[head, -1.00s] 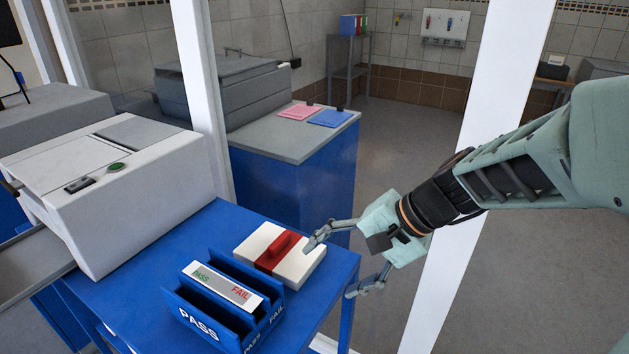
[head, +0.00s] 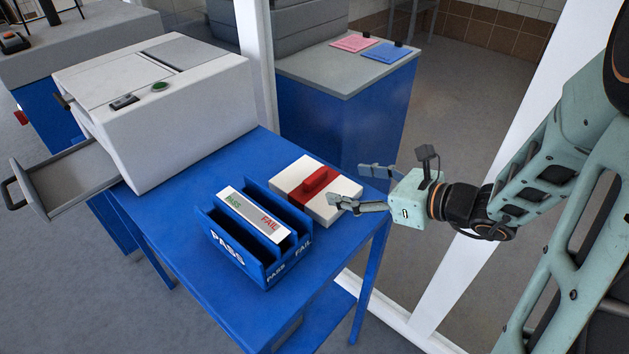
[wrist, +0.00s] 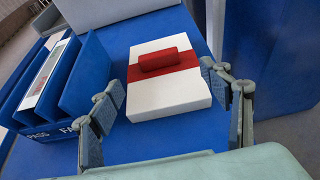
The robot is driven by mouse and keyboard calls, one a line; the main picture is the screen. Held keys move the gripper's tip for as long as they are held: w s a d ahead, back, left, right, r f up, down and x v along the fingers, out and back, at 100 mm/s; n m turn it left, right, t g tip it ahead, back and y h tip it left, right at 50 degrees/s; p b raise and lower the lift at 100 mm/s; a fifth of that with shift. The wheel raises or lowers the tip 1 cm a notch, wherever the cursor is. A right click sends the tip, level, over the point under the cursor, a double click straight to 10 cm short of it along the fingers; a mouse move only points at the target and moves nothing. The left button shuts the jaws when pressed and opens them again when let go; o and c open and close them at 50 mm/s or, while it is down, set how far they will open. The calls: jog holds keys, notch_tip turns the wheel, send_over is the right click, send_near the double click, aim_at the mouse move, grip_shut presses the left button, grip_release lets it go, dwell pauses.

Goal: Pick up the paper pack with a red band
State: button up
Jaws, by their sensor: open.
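The white paper pack with a red band and a raised red grip (head: 317,188) lies flat on the blue table. In the wrist view the pack (wrist: 165,100) sits ahead of and between my fingers. My gripper (head: 360,188) is open and empty at the pack's right edge in the head view. In the wrist view my gripper (wrist: 168,103) has one finger on each side of the pack's near end. I cannot tell whether a finger touches it.
A blue PASS/FAIL holder (head: 250,238) stands close left of the pack, with a labelled strip (head: 247,217) in it. A white machine (head: 155,100) stands at the table's far left. An open drawer (head: 75,175) juts out beyond it. A white post (head: 440,285) rises at right.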

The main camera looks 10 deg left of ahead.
aim_at(314, 174)
jog(key=x, duration=1)
jog(key=shift+w+a+r+p, duration=0.1)
jog(key=shift+a+r+p, duration=0.15)
jog(key=shift+a+p, duration=0.15)
jog(key=c, duration=1.5)
jog(key=shift+r, duration=0.1)
jog(key=shift+c, duration=0.4)
